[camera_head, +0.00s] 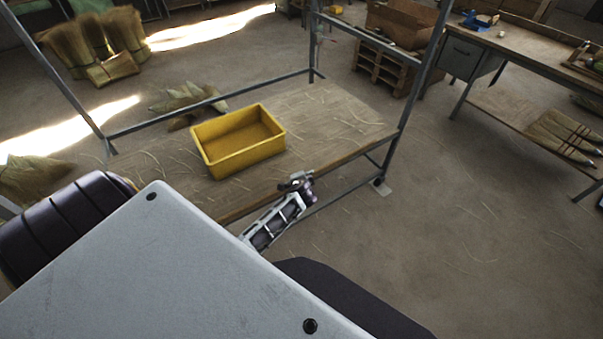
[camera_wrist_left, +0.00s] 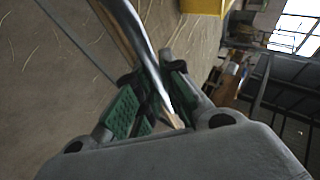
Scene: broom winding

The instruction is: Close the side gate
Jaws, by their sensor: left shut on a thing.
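My left gripper (camera_head: 297,184) is at the front edge of the wooden shelf (camera_head: 345,112), most of its arm hidden by a large grey body part of mine. In the left wrist view, its green-padded fingers (camera_wrist_left: 158,92) are shut on a smooth grey metal bar (camera_wrist_left: 142,38) that runs up along the board edge. I cannot tell whether this bar belongs to the side gate. No clearly separate gate panel shows. A grey metal frame (camera_head: 415,70) with upright posts and low rails surrounds the shelf. My right gripper is not in view.
A yellow crate (camera_head: 246,163) sits on the shelf, and shows in the wrist view (camera_wrist_left: 204,6). Straw bundles (camera_head: 92,40) stand at upper left. A workbench (camera_head: 530,52) and a pallet with boxes (camera_head: 383,68) stand at right. The floor (camera_head: 470,225) at right is clear.

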